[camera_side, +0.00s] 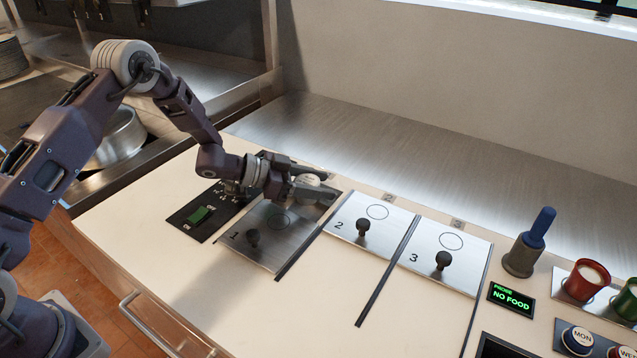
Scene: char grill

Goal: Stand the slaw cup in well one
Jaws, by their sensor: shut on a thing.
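My gripper (290,190) is at the back of well one, jaws shut on a small grey cup with a pale round top (308,180), which I take for the slaw cup. The jaws and wrist hide much of it. Steel lid 1 (240,250), with a black knob, sits further forward than lids 2 and 3. A dark gap of well one (336,190) shows behind it, around the cup. I cannot tell whether the cup touches the well's floor or rim.
Lid 2 (345,232) and lid 3 (425,272) are to the right. Further right are a blue-handled tool in a holder (520,258), a "NO FOOD" display (511,298), a red cup (585,281) and a green cup (628,303). A switch panel (190,225) lies left of lid 1.

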